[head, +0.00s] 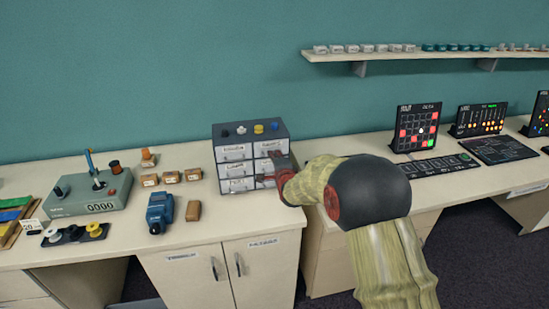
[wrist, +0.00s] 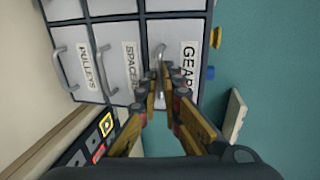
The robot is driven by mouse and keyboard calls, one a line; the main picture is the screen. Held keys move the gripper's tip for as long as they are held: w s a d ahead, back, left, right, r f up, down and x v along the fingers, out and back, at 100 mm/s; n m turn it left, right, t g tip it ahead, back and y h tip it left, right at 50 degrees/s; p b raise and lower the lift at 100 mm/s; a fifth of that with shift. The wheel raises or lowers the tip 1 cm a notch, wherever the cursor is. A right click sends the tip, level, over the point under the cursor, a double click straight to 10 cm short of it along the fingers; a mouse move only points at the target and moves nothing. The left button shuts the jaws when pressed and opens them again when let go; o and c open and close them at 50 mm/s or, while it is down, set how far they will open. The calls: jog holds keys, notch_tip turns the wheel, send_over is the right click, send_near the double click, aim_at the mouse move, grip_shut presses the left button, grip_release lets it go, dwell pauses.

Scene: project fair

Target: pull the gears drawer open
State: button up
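The gears drawer (wrist: 186,73), a pale front with a partly covered "GEAR" label, is in a grey drawer cabinet (head: 232,131). Its front looks level with the drawer beside it in the wrist view. Its metal handle (wrist: 161,54) stands out from the front. My gripper (wrist: 162,77) is at this handle, one fingertip on each side of its lower end. The fingers are close together with a narrow gap, and whether they press on the handle is hidden. In the head view my gripper (head: 265,176) is at the right column of drawers, partly covering it.
Several knobs stand on the cabinet top. A blue tool (head: 159,211) and a brown block (head: 193,211) lie left of the cabinet. A keypad (head: 438,166) is at the right.

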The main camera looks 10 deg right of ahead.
jog(key=shift+s, duration=0.15)
grip_shut()
dwell(0.4)
jog(key=f+b+v, duration=0.2)
jog(key=v, duration=0.8)
jog(key=shift+s+f+b, duration=0.15)
jog(key=shift+s+b, duration=0.2)
jog(key=shift+s, duration=0.25)
jog(key=o, duration=0.5)
grip_release()
jog(key=shift+o, duration=0.2)
jog(key=v, duration=1.2)
